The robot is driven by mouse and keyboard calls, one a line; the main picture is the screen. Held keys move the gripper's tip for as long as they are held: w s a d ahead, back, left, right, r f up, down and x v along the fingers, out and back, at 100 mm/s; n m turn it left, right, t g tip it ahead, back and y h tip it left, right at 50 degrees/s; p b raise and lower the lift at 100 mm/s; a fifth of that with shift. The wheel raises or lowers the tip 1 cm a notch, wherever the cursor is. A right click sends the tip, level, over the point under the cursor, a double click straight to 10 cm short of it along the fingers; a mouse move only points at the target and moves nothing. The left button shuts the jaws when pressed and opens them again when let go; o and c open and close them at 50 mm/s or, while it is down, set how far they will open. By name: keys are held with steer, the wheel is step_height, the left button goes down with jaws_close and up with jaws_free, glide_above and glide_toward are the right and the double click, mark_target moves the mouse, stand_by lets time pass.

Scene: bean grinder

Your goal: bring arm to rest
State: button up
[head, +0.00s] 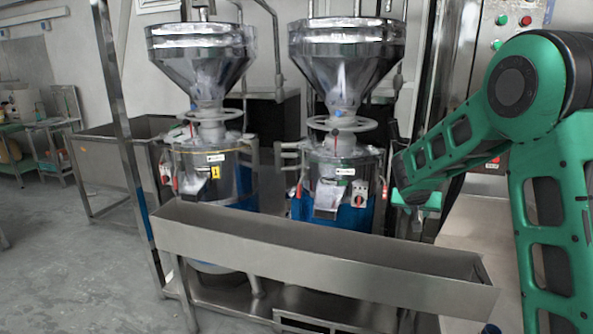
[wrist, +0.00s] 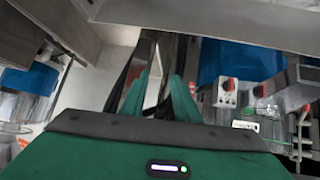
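My gripper (wrist: 160,78) shows in the wrist view as two green fingers reaching forward from a dark and green housing. The fingertips are apart, with background showing between them, and I see nothing held. In the head view my green arm comes in from the right and bends down. Its far end (head: 415,200) is just right of the right grinder (head: 343,170), beyond the long steel trough (head: 310,250). The fingers are too small there to make out, and I cannot tell whether they touch anything.
A second grinder (head: 205,165) stands to the left, with a steel funnel on top like the right one. A steel sink (head: 115,165) and a post (head: 122,120) are further left. A control panel (head: 515,22) is at upper right. The left floor (head: 60,270) is clear.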

steer(key=s+d+r+m+g+y, duration=0.1)
steer(key=s+d+r+g, duration=0.2)
steer(key=s, duration=1.1)
steer(key=s+d+g+y, duration=0.15)
steer(key=s+d, duration=0.35)
steer(key=s, duration=0.8)
steer(key=s+a+g+y, duration=0.1)
steer(key=s+a+g, duration=0.1)
steer(key=s, duration=1)
steer(key=s+a+f+g+y, duration=0.1)
steer(key=s+a, duration=0.3)
steer(key=s, duration=0.8)
steer(key=shift+s+a+f+g+y, duration=0.15)
steer(key=shift+s+g+y, duration=0.15)
steer(key=shift+g+y, duration=0.15)
steer(key=shift+w+f, duration=0.35)
steer(key=shift+w, duration=0.45)
steer(key=shift+o, duration=0.4)
steer(key=shift+s+r, duration=0.1)
steer(key=shift+s, duration=0.1)
